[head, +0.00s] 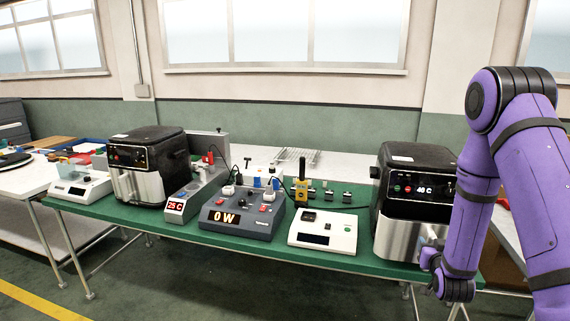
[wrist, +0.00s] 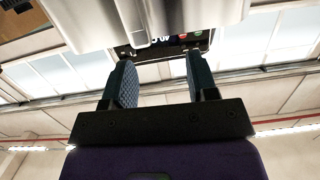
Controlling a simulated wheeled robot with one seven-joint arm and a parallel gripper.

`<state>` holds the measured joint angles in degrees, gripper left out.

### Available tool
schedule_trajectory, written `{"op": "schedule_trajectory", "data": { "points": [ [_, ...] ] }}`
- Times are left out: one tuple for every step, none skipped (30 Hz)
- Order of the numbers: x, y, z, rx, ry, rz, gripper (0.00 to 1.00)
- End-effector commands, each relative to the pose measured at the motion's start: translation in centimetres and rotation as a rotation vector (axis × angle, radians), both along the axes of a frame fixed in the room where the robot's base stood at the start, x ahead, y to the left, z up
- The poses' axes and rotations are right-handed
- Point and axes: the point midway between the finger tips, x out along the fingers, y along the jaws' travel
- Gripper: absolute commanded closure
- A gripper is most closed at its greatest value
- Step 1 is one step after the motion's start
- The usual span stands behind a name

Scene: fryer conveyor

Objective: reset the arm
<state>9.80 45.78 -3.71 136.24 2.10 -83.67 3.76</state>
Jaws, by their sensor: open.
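My purple arm reaches down on the right of the head view, with its lower end beside the right air fryer (head: 412,205). My gripper shows in the wrist view (wrist: 158,72) with its two padded fingers wide apart and nothing between them. In the head view the fingers are hard to make out near the fryer's lower right front. The fryer is black above with a silver drawer front, and its display reads 40 C. The silver front of an appliance (wrist: 160,18) and its panel with red and green buttons show just beyond the fingertips; contact cannot be told.
A green table (head: 300,258) carries a left air fryer (head: 148,165), a small unit reading 25 C (head: 180,206), a power meter reading 0 W (head: 240,212), a white scale-like box (head: 322,232) and another at far left (head: 80,188). A wire rack (head: 297,156) stands behind.

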Motion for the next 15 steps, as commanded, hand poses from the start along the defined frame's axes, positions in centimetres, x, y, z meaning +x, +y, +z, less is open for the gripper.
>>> {"op": "schedule_trajectory", "data": {
  "points": [
    [0.4,0.3,1.6,0.008,0.014,0.005,0.47],
    [0.5,0.5,2.4,0.013,0.03,0.007,0.47],
    [0.7,0.8,3.3,0.02,0.049,0.011,0.47],
    [0.7,1.0,4.1,0.025,0.064,0.014,0.47],
    [0.8,1.2,4.8,0.03,0.08,0.017,0.47],
    [0.8,1.5,5.7,0.037,0.099,0.022,0.47],
    [0.8,1.8,6.5,0.042,0.115,0.026,0.47],
    [0.7,2.0,7.2,0.047,0.13,0.029,0.47],
    [0.6,2.3,8.2,0.053,0.15,0.034,0.47],
    [0.4,2.6,8.9,0.058,0.166,0.038,0.47],
    [0.3,2.8,9.6,0.063,0.181,0.042,0.47],
    [0.0,3.2,10.5,0.069,0.201,0.046,0.47],
    [-0.2,3.4,11.2,0.072,0.217,0.05,0.47],
    [-0.4,3.7,11.9,0.077,0.233,0.055,0.47],
    [-0.8,4.1,12.9,0.082,0.252,0.061,0.47]
  ]
}}
